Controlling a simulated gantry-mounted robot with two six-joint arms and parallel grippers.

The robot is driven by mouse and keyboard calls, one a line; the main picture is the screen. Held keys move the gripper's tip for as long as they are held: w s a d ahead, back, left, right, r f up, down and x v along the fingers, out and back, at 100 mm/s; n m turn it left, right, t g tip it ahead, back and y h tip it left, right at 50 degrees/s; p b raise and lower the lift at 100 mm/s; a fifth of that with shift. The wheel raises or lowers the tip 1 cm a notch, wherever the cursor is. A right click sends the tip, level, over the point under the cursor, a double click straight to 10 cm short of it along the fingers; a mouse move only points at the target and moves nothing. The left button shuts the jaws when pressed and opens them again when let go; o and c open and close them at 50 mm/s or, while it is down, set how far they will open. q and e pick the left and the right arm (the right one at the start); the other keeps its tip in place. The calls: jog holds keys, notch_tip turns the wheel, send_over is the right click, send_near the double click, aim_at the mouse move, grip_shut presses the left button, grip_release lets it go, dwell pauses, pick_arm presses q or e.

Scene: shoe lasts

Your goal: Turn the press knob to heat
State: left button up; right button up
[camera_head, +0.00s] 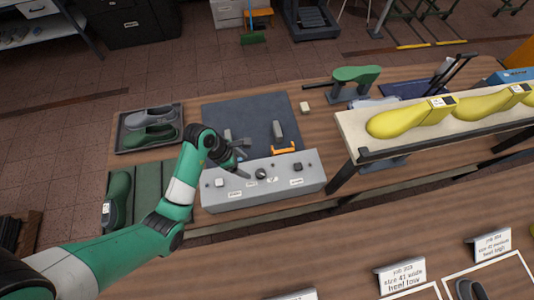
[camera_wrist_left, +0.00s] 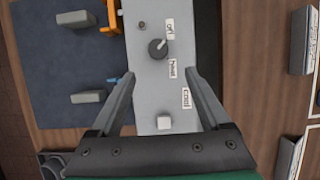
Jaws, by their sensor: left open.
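The press knob (camera_head: 261,173) is a small dark round knob on top of a long grey control box (camera_head: 310,182). In the left wrist view the knob (camera_wrist_left: 157,50) has a white pointer mark directed toward the label reading "off" (camera_wrist_left: 170,28). The label that seems to read "heat" (camera_wrist_left: 173,68) and one that seems to read "cool" (camera_wrist_left: 186,98) lie nearer my gripper. My left gripper (camera_head: 243,160) is open and empty above the box. In the left wrist view its fingers (camera_wrist_left: 160,74) straddle the box's width, with the knob just beyond the fingertips. My right gripper is not seen.
A pale square button (camera_wrist_left: 164,122) sits on the box between my fingers. Behind the box is a dark blue mat (camera_head: 225,112) with grey blocks and an orange part. A tray of shoe lasts (camera_head: 124,148) is at left; a raised shelf with yellow lasts (camera_head: 412,122) stands at right.

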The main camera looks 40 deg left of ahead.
aim_at(260, 173)
pick_arm(q)
jog(key=b+x, duration=0.1)
jog(key=x, duration=0.6)
jog(key=b+x, duration=0.1)
jog(key=x, duration=0.3)
jog(key=shift+w+d+f+b, duration=0.1)
jog(key=shift+w+b, duration=0.2)
jog(key=shift+w, duration=0.1)
jog(key=shift+c, duration=0.3)
grip_shut()
